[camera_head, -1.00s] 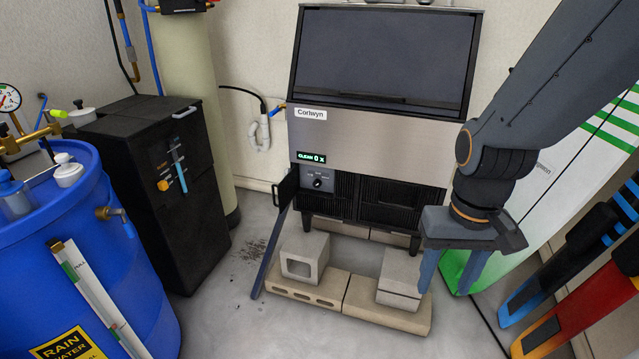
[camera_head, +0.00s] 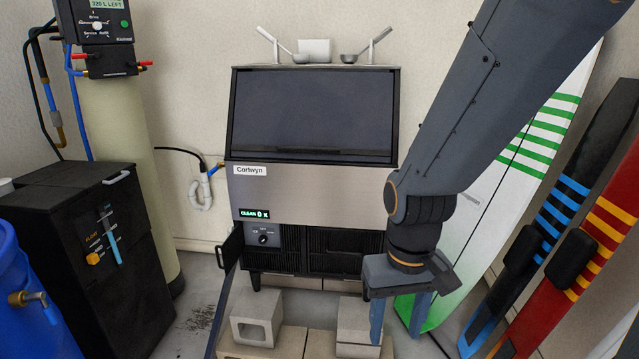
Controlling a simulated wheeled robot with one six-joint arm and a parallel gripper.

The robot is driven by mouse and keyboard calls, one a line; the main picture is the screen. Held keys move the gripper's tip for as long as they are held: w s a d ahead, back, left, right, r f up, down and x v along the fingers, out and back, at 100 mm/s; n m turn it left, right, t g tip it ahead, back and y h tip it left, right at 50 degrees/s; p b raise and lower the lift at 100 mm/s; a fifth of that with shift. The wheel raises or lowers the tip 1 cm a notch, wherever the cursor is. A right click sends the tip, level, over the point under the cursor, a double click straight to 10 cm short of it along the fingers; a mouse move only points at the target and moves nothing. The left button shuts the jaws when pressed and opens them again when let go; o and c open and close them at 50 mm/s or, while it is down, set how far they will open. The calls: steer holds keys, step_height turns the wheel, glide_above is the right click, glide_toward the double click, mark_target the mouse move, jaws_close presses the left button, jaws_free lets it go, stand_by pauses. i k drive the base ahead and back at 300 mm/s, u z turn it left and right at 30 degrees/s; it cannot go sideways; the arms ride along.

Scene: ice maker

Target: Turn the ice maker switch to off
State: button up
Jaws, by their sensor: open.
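The ice maker (camera_head: 315,192) stands against the back wall, with a dark door on top and a steel front panel. Its green display (camera_head: 254,214) reads "CLEAN 0 X". The switch (camera_head: 263,239) is a small black round knob on a grey plate below the display; its exact setting is too small to read. A small dark cover (camera_head: 231,246) stands swung open left of the knob. My gripper (camera_head: 399,325) is open and empty, fingers pointing down. It is in front of the ice maker's lower right side, well right of the knob and apart from it.
Concrete blocks (camera_head: 257,318) lie on the floor before the ice maker. A black cabinet (camera_head: 88,255) and a blue barrel (camera_head: 25,300) stand at left. A white and green board (camera_head: 500,190) and dark and red boards (camera_head: 585,255) lean at right. Scoops (camera_head: 362,52) lie on top.

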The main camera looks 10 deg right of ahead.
mark_target(262, 240)
steer(key=u, duration=0.2)
steer(key=i, duration=1.3)
steer(key=u, duration=0.05)
